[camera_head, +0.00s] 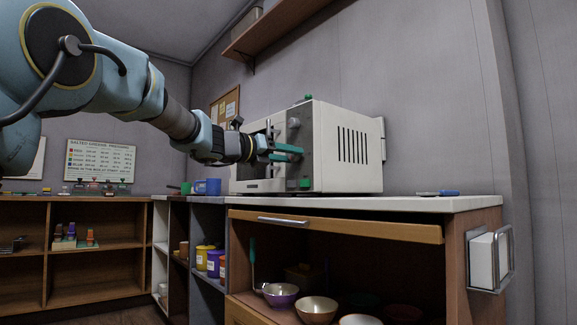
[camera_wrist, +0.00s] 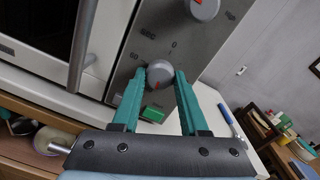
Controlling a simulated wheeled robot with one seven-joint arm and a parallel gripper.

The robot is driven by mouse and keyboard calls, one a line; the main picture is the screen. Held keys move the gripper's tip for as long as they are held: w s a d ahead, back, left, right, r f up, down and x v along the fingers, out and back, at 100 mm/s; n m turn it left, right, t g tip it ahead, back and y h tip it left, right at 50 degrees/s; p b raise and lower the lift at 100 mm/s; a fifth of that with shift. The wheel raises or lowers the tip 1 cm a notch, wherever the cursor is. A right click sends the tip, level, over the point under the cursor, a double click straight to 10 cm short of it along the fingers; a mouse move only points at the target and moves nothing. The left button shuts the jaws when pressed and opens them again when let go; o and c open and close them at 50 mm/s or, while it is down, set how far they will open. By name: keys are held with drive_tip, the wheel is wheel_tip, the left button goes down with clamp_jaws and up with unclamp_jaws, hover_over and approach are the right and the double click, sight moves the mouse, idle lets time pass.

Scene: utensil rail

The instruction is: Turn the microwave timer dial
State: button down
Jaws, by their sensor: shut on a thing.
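The white microwave (camera_head: 345,148) stands on the counter with its dark control panel (camera_wrist: 190,38) facing my arm. The panel carries two round grey dials with red marks. The upper dial (camera_wrist: 204,8) is free, and it also shows in the head view (camera_head: 294,122). The lower dial (camera_wrist: 159,74) sits between the fingertips of my gripper (camera_wrist: 158,72), which is shut on it. In the head view my gripper (camera_head: 290,152) reaches the panel from the left and hides that dial. A green button (camera_wrist: 153,114) is below the lower dial.
The microwave door handle (camera_wrist: 83,45) runs close beside my gripper. A blue-handled tool (camera_head: 448,193) lies on the counter (camera_head: 420,204) at right. A blue mug (camera_head: 207,187) stands left of the microwave. A drawer (camera_head: 330,225) is below the counter top.

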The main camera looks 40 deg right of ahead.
drive_tip(key=shift+f+m+b, duration=0.15)
drive_tip(key=shift+m+b, duration=0.25)
drive_tip(key=shift+m, duration=0.2)
drive_tip(key=shift+c, duration=2.2)
unclamp_jaws()
drive_tip(key=a, duration=1)
drive_tip(key=shift+w+a+p, duration=0.15)
drive_tip(key=shift+a+p, duration=0.25)
